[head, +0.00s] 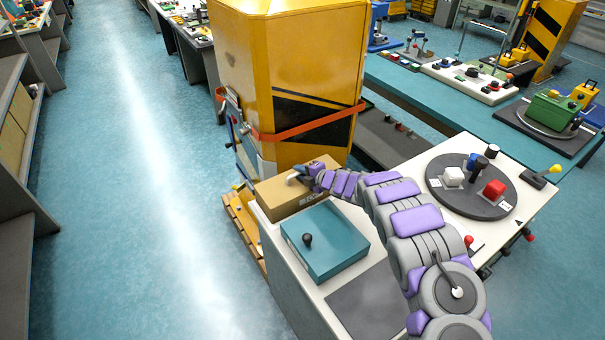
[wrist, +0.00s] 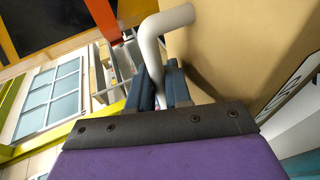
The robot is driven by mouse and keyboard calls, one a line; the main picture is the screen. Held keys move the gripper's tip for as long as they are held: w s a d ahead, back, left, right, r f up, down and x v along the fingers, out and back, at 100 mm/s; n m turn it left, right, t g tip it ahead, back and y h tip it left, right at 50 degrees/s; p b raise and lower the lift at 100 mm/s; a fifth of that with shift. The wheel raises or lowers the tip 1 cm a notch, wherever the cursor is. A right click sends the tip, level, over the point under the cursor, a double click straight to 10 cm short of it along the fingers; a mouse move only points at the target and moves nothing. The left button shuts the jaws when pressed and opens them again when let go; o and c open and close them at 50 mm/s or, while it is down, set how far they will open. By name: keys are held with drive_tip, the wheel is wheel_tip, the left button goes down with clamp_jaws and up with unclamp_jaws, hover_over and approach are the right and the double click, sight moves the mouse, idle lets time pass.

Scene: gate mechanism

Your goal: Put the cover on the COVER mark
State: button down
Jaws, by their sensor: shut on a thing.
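A tan box-shaped cover (head: 283,202) with a dark-lettered label sits at the far left end of the white bench. In the wrist view its tan side (wrist: 225,45) fills the upper right. My gripper (head: 312,176) is at the top of it. In the wrist view the blue fingers of my gripper (wrist: 163,85) are shut on a white bent handle (wrist: 165,28) beside the tan surface. I cannot read any COVER mark in either view.
A teal box (head: 335,238) with a black knob stands just in front of the tan cover. A dark flat panel (head: 362,300) lies nearer on the bench. A round dark plate (head: 455,198) with coloured blocks is at right. A tall yellow cabinet (head: 300,80) stands behind.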

drive_tip(key=c, duration=1.3)
unclamp_jaws()
drive_tip(key=shift+o, duration=1)
drive_tip(key=shift+d, duration=0.3)
drive_tip(key=shift+o, duration=0.2)
drive_tip(key=shift+d, duration=0.65)
drive_tip(key=shift+s+a+r, duration=0.1)
drive_tip(key=shift+s+r, duration=0.05)
drive_tip(key=shift+s, duration=0.25)
drive_tip(key=p+v, duration=0.1)
drive_tip(key=v, duration=0.9)
drive_tip(key=shift+s+r+p, duration=0.2)
drive_tip(key=shift+s+p, duration=0.05)
drive_tip(key=shift+p, duration=0.15)
